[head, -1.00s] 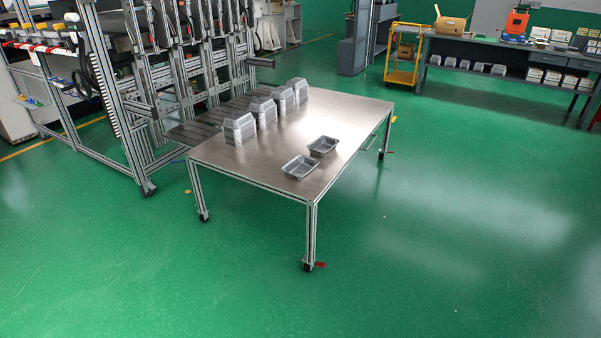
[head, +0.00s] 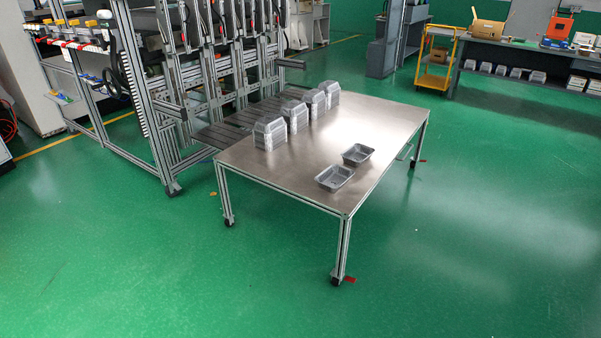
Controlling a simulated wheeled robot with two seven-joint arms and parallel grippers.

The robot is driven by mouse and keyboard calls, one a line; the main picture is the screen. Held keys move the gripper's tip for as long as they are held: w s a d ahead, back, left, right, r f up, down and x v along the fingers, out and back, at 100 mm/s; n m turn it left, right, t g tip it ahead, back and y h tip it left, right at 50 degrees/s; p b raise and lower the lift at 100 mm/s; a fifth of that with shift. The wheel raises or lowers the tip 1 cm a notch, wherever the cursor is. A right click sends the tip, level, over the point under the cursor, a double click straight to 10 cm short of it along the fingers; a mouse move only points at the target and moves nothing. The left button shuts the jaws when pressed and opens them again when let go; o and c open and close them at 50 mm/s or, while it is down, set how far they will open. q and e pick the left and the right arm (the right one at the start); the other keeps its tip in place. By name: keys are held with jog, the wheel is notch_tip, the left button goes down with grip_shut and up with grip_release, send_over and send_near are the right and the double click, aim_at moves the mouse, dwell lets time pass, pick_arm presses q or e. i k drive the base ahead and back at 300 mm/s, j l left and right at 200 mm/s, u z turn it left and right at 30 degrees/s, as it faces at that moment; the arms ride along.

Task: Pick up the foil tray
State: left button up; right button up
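Two open foil trays lie on the metal-topped table (head: 300,172). The nearer foil tray (head: 335,178) is close to the table's front right edge. The other foil tray (head: 358,154) is just behind it, to the right. Both are upright and look empty. Several stacks of upside-down foil trays stand in a row along the table's left side, the nearest stack (head: 270,134) at the front. Neither of my grippers is in view.
A metal-framed machine (head: 165,90) stands against the table's left side. A yellow cart (head: 437,65) and a long workbench (head: 515,55) are at the back right. The green floor (head: 480,230) is clear in front and to the right.

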aim_at(332, 178)
jog(key=i+j+u, duration=0.3)
jog(key=i, duration=0.2)
jog(key=i+j+u, duration=0.1)
jog(key=i+u, duration=0.15)
jog(key=i, duration=0.25)
jog(key=i+u, duration=0.3)
jog(key=i, duration=0.2)
jog(key=i+j+z, duration=0.1)
jog(key=i+z, duration=0.2)
jog(key=i+j+z, duration=0.15)
jog(key=i+z, duration=0.15)
jog(key=i, duration=0.15)
jog(key=i+j+z, duration=0.3)
